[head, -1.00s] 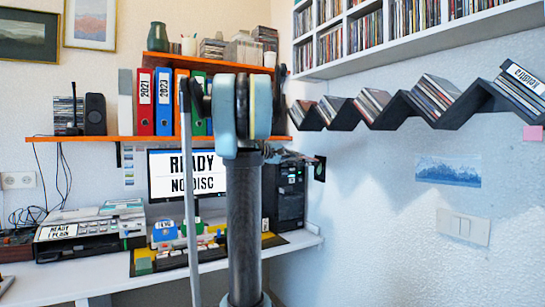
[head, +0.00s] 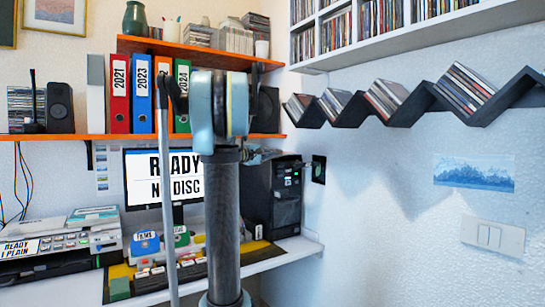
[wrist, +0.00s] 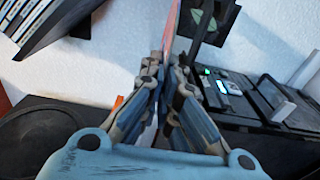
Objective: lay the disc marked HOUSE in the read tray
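My gripper (wrist: 166,70) has its fingers close together in the wrist view. A thin, pale reddish sliver (wrist: 171,25) runs up from between the fingertips, like a disc seen edge-on; any marking on it is hidden. In the head view my arm hides most of the gripper, which is near the black computer tower (head: 287,185). The tower's lit front also shows in the wrist view (wrist: 225,85), to the right of the fingers. I cannot clearly make out the read tray. The monitor (head: 140,190) reads READY, NO DISC.
A black zigzag shelf (head: 428,98) with leaning cases is on the right wall. An orange shelf (head: 45,137) holds binders and a speaker. A light switch (head: 492,237) is lower right.

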